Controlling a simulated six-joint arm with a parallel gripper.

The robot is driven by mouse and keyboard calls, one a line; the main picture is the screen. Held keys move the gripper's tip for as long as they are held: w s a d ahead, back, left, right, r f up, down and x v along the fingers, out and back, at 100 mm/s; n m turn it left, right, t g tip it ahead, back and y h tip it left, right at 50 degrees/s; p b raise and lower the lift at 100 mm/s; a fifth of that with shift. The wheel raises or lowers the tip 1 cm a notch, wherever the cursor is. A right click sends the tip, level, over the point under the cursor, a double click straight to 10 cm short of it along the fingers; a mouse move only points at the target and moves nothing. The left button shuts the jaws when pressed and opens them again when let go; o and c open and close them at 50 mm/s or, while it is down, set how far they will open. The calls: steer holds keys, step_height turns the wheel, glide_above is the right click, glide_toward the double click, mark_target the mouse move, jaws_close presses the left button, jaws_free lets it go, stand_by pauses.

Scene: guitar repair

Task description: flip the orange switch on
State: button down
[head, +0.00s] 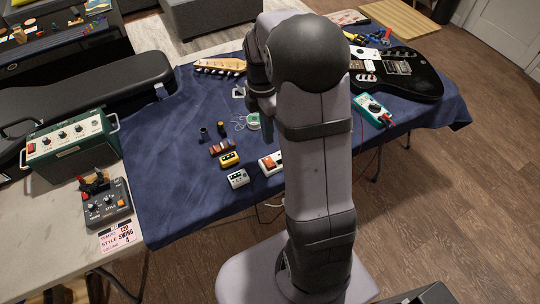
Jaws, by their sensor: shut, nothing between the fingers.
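A white power strip (277,158) lies on the blue cloth near the table's front edge, partly hidden behind my arm. An orange-red switch (268,163) shows on its left end. I cannot tell from this view which way it is tipped. My gripper (266,132) hangs down beside my arm, above the cloth and behind the strip as seen here. It is shut and empty, apart from the switch. My arm hides part of the gripper's surroundings.
Small yellow (229,160) and white (238,178) pedals stand left of the strip. A green-white coil (253,121) lies behind. A black guitar (398,74) and teal multimeter (372,109) lie right. A green amplifier (70,138) and grey pedal (106,203) stand left. The cloth's front left is clear.

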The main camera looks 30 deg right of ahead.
mark_target(271, 165)
steer(key=f, duration=0.3)
steer(key=s+f+p, duration=0.1)
steer(key=f, duration=0.6)
steer(key=shift+s, duration=0.2)
steer(key=shift+s+f, duration=0.25)
steer(key=shift+w+p, duration=0.15)
steer(key=shift+p, duration=0.15)
